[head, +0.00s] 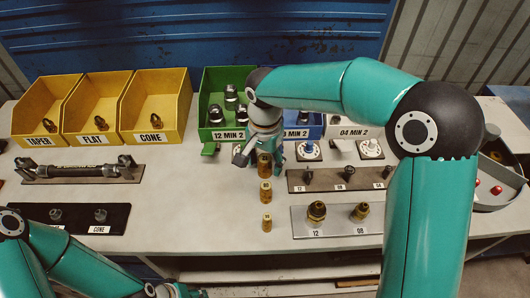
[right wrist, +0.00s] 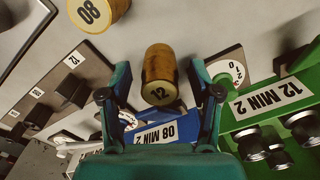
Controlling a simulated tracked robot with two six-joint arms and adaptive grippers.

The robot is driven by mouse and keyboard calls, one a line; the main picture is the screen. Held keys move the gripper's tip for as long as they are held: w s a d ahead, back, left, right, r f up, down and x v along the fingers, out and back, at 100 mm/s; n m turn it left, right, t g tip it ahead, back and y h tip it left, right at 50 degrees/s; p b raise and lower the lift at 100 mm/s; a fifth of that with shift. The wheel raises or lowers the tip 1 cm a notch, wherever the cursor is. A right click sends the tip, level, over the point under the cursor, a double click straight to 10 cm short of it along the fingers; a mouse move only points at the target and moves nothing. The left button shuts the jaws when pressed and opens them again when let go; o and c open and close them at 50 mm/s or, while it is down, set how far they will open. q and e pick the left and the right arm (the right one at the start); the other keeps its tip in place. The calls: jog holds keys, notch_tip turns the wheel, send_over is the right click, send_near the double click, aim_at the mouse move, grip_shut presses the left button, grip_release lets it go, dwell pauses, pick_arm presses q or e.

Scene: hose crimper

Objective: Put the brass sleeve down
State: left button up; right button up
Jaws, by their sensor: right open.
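The brass sleeve marked 12 (right wrist: 159,72) lies between the spread fingers of my right gripper (right wrist: 158,88) in the right wrist view, with a gap on both sides. In the head view this brass sleeve (head: 264,166) stands upright on the bench at the back of a short row, partly hidden by the gripper. My right gripper (head: 259,156) is open around it. A sleeve marked 08 (head: 265,191) and a smaller sleeve (head: 266,223) stand in front of it. My left gripper (head: 180,291) is cut off at the bottom edge; its fingers cannot be made out.
Yellow bins (head: 156,108) stand at the back left. A green bin (head: 214,132) and a blue bin (head: 312,131) stand behind the right gripper. A dark fitting rack (head: 325,186) and a metal plate with brass fittings (head: 338,228) are to the right.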

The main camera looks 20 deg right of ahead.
aim_at(265, 158)
notch_tip(265, 158, up, 12)
dwell(0.5)
dwell(0.4)
